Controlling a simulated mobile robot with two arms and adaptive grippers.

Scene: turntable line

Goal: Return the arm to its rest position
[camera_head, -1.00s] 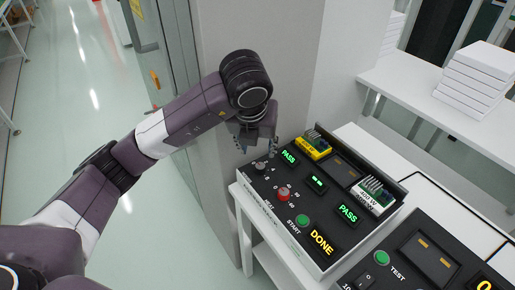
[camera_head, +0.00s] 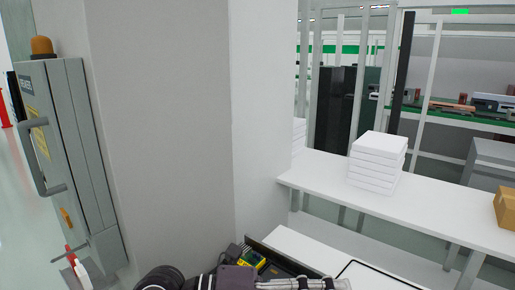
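Part of my arm crosses the bottom edge, with a black round joint and a purple link (camera_head: 235,278). Grey jointed parts stretch right from the link and look like my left gripper (camera_head: 300,284). They are cut off by the frame, so I cannot see whether the fingers are apart or hold anything. My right gripper is not in view. Behind the link, the black test console (camera_head: 288,262) shows only its far edge. A yellow fixture (camera_head: 254,261) sits on it, and the rest is hidden or out of frame.
A broad grey-white pillar (camera_head: 160,130) stands close beyond the arm. A grey cabinet (camera_head: 80,150) with an orange lamp (camera_head: 41,46) is at left. A white table (camera_head: 420,212) at right holds a stack of white boxes (camera_head: 376,165) and a cardboard box (camera_head: 506,209).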

